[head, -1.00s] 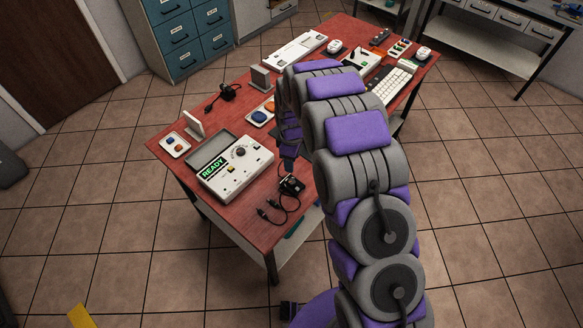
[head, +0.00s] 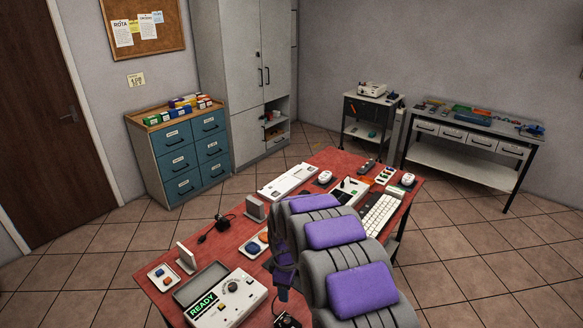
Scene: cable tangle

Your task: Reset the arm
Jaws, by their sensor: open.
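My arm, grey with purple pads, rises from the bottom of the head view and bends over the red table (head: 150,283). My gripper (head: 282,287) hangs down at the left of the arm, above the table near the tester box. It is open, and I see nothing held in it; the arm partly hides it. The white tester box (head: 228,300) with a green READY display stands to its left. A black adapter (head: 288,320) lies below the gripper, cut off by the picture's bottom edge.
A black plug with cable (head: 215,229), a keyboard (head: 381,214), a white tray (head: 287,180) and small trays of parts lie on the table. Blue drawers (head: 180,160), a grey cabinet (head: 232,90) and a workbench (head: 470,145) stand behind. The tiled floor around the table is clear.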

